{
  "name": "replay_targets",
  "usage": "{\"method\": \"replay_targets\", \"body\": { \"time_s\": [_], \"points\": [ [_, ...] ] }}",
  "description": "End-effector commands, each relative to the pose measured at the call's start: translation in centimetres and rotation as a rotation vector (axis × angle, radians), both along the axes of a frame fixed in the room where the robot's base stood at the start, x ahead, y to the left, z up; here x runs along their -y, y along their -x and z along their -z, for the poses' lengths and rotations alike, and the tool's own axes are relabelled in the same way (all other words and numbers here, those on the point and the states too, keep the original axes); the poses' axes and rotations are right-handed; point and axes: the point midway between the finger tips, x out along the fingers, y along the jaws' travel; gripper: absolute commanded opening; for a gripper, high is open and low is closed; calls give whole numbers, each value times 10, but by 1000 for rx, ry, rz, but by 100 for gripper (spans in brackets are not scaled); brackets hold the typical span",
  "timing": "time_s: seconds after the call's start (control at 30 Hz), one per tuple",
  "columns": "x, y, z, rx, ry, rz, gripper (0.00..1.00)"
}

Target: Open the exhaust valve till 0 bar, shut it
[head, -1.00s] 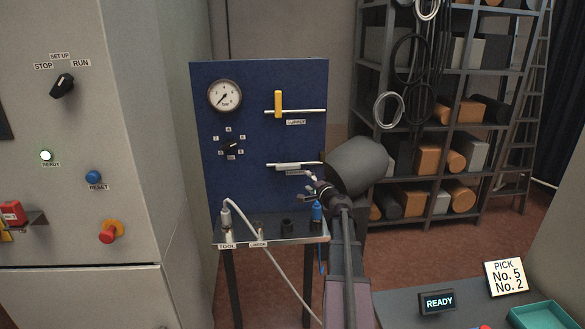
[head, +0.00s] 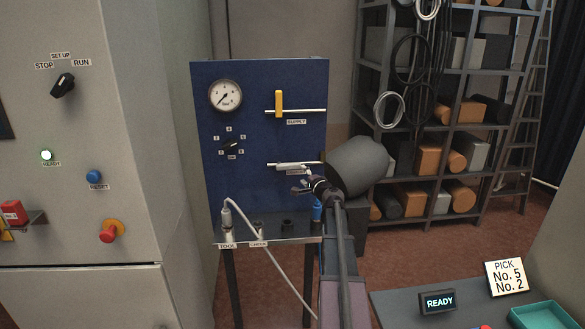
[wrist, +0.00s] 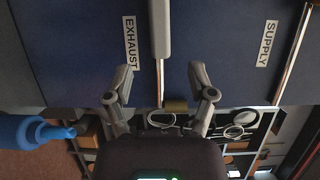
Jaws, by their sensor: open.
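The exhaust valve's grey lever (head: 290,166) lies along its horizontal pipe on the blue panel (head: 260,85), above the EXHAUST label (wrist: 130,43). In the wrist view the lever (wrist: 160,30) points in between my fingers, just beyond the tips. My gripper (head: 300,183) is open and empty, right in front of the lever; its two fingers (wrist: 160,78) stand apart on either side of the lever's line. The pressure gauge (head: 225,95) has its needle toward the lower left, near the low end; the exact figure is too small to read.
The yellow supply lever (head: 279,103) stands upright across the upper pipe. A selector knob (head: 231,146) sits at left. A shelf below holds a hose plug (head: 226,215) and a blue plug (head: 317,208), also close in the wrist view (wrist: 40,131).

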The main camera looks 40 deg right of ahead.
Motion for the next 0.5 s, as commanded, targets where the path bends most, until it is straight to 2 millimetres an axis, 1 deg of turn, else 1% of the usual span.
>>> {"method": "replay_targets", "body": {
  "time_s": [0.03, 0.2, 0.4, 0.5],
  "points": [
    [3, -11, 0, 0, 0, -1, 71],
    [7, -37, 0, 0, 0, -1, 71],
    [12, -65, 1, 0, 0, 0, 71],
    [14, -76, 1, 0, 0, 0, 71]
  ]
}}
